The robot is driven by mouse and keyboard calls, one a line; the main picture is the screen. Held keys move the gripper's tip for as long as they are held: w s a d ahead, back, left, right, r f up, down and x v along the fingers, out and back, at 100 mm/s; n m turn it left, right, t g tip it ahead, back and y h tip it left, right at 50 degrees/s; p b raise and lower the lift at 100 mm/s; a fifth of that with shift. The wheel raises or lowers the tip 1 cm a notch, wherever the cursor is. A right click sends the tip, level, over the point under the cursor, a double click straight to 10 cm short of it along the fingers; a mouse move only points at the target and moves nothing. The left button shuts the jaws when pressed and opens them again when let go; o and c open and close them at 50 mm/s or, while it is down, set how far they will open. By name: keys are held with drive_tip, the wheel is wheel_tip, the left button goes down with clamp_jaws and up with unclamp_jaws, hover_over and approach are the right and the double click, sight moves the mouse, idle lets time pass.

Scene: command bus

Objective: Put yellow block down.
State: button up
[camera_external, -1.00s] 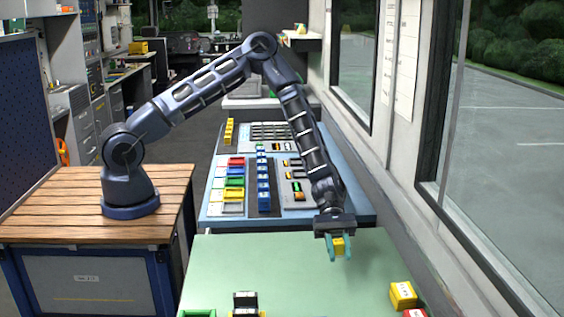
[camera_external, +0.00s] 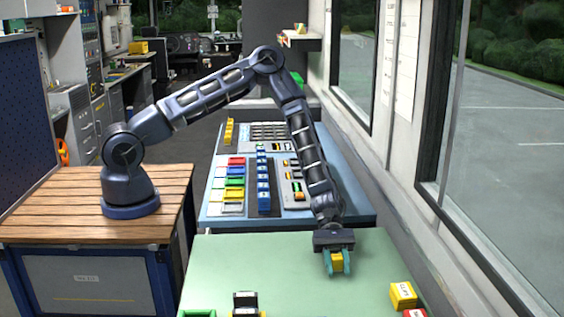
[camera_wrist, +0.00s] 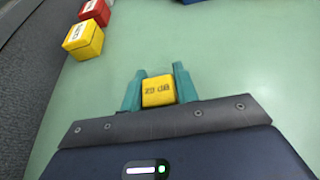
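The yellow block (camera_external: 336,262) sits between the two teal fingers of my gripper (camera_external: 337,264), over the green tabletop (camera_external: 290,270). The gripper points down. I cannot tell whether the block's underside touches the tabletop.
Another yellow block (camera_external: 403,295) and a red block (camera_external: 414,313) lie near the table's right edge, close to the window wall. A black item (camera_external: 245,301) and a green item (camera_external: 197,313) are at the front left. The table's middle is clear.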

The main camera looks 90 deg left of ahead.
drive_tip(key=o, duration=0.3)
drive_tip(key=shift+r, duration=0.1)
drive_tip(key=v, duration=1.1)
drive_tip(key=shift+a+r, duration=0.35)
drive_tip(key=shift+a, duration=0.1)
drive_tip(key=s+a+r+m+y, duration=0.5)
drive_tip(key=s+a+r+m, duration=0.15)
drive_tip(key=s+r, duration=0.45)
drive_tip(key=s+a+r+m+y, duration=0.6)
drive_tip(key=s+r, duration=0.4)
drive_tip(key=r, duration=0.4)
drive_tip(key=s+a+r+m+t+y, duration=0.1)
drive_tip(key=s+a+r, duration=0.2)
drive_tip(key=s, duration=0.3)
drive_tip(key=s+a+r+m+t, duration=0.2)
drive_tip(key=s+a+r, duration=0.1)
drive_tip(key=s, duration=0.3)
drive_tip(key=s+a+r+m+t+y, duration=0.1)
drive_tip(key=s+a+r+m, duration=0.1)
drive_tip(key=s, duration=0.4)
drive_tip(key=shift+a+r+m+t+y, duration=0.3)
drive_tip(key=shift+a+r, duration=0.6)
drive_tip(key=shift+a, duration=0.2)
